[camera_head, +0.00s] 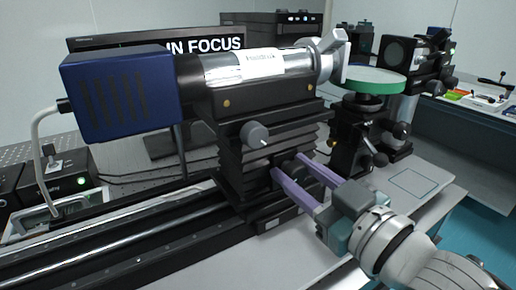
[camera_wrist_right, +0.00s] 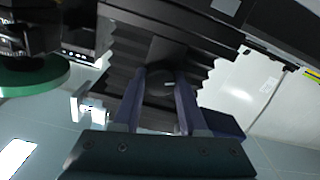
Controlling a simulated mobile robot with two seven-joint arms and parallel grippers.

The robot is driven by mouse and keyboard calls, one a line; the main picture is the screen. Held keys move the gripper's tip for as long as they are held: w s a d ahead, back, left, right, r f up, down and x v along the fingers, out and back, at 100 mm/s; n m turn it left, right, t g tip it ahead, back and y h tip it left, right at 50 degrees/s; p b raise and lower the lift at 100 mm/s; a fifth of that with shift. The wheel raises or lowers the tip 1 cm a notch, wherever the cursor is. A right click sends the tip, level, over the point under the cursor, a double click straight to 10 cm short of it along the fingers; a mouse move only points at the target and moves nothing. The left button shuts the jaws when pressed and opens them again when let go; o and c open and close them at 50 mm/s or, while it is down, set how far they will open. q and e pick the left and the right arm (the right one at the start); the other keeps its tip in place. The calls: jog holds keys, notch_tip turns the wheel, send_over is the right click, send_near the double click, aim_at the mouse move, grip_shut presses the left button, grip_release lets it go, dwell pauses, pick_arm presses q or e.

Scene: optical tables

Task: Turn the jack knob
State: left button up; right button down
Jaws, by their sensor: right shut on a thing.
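The black ribbed jack (camera_head: 240,170) stands on a rail and carries the blue camera (camera_head: 115,95) with its silver barrel. It also fills the upper middle of the right wrist view (camera_wrist_right: 205,50). My right gripper (camera_head: 287,167) reaches in from the lower right with its two purple fingers at the jack's near side. It is shut on the dark jack knob (camera_wrist_right: 165,86), which shows between the fingertips in the right wrist view; the fingers partly hide it. A separate grey knob (camera_head: 255,134) sits higher on the jack, clear of the fingers. My left gripper is out of view.
A monitor (camera_head: 230,44) behind reads "IN FOCUS". A green-rimmed round stage (camera_head: 372,84) on a black mount stands right of the barrel. The long rail (camera_head: 110,245) runs to the lower left. A grey plate (camera_head: 410,183) at right has bare room.

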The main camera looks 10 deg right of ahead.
jog(key=shift+c, duration=2.2)
grip_release()
jog(key=v, duration=1)
